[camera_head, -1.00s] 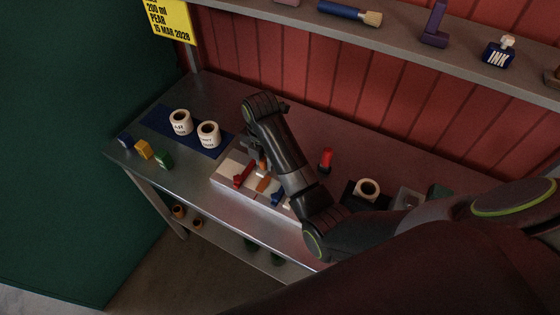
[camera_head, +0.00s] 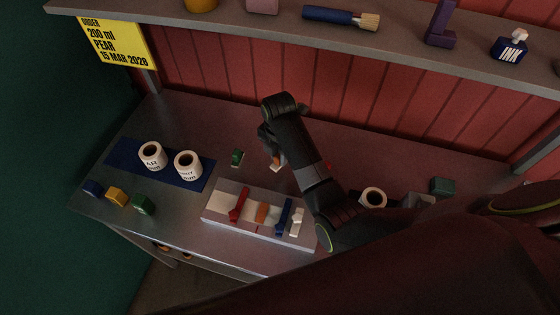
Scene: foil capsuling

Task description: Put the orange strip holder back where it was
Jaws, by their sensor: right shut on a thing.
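My right gripper (camera_head: 275,154) is above the worktable, behind the white tray (camera_head: 222,220) in the head view. It is shut on the orange strip holder (camera_head: 277,161), of which only a small orange and white part shows below the fingers. The tray holds a red holder (camera_head: 238,205), a blue holder (camera_head: 284,218) and a white holder (camera_head: 297,222). Between red and blue there is a shorter orange patch (camera_head: 262,213) with a pale piece beside it; I cannot tell whether it is a slot marking. My left gripper is not in view.
Two labelled white cups (camera_head: 188,166) stand on a blue mat (camera_head: 125,155). A green piece (camera_head: 237,157) stands left of my gripper. Coloured blocks (camera_head: 117,196) line the left edge. A cup (camera_head: 373,198) is right of my arm. A shelf (camera_head: 400,35) runs above.

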